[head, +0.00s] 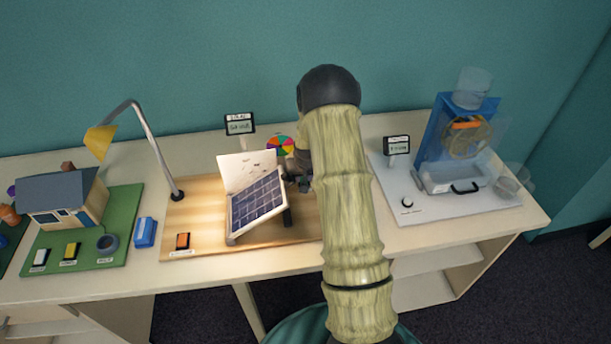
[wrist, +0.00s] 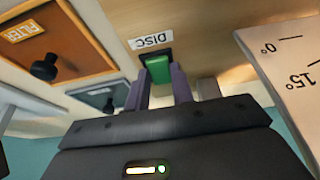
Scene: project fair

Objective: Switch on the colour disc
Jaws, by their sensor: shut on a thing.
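The colour disc (head: 281,145), a small wheel of coloured sectors, stands behind the solar panel in the head view. A green switch (wrist: 158,68) with an upside-down DISC label (wrist: 151,41) shows in the wrist view. My gripper (wrist: 162,82) has one finger on each side of this switch and is shut on it. In the head view my gripper (head: 298,183) is just right of the solar panel (head: 257,200); my arm hides the switch there. I cannot tell whether the disc is turning.
A white angle scale (wrist: 290,70) is close beside my gripper. An orange FILTER plate (wrist: 50,45) with a black knob lies on its other side. A yellow lamp (head: 101,140) and an orange switch (head: 182,240) are left. A water filter rig (head: 462,150) stands right.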

